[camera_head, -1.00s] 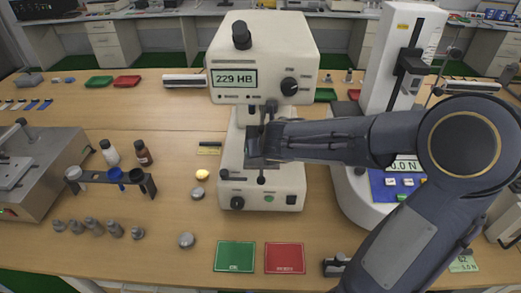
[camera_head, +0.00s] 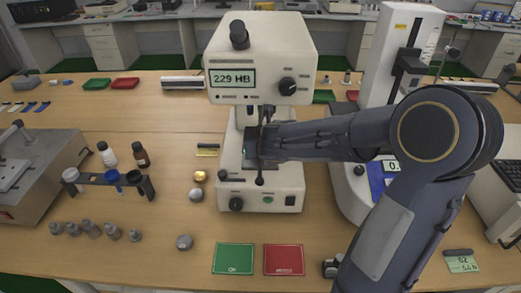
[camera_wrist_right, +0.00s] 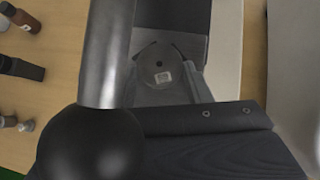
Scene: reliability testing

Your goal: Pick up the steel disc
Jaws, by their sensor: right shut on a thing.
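A round grey steel disc (camera_wrist_right: 158,72) with a small dark dent and a pale label shows in the right wrist view. It lies between the fingers of my right gripper (camera_wrist_right: 166,79), which is shut on it. In the head view the right gripper (camera_head: 252,146) is inside the hardness tester (camera_head: 260,60), under its head and above its base. The disc itself is hidden there by the gripper and arm. The tester's display reads 229 HB. My left gripper is not in view.
A dark lever and ball knob (camera_wrist_right: 90,140) stand very near the gripper. A green mat (camera_head: 233,258) and a red mat (camera_head: 284,259) lie empty in front. A brass piece (camera_head: 200,176) and grey pieces (camera_head: 184,242) lie left of the tester. A vial rack (camera_head: 110,181) stands further left.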

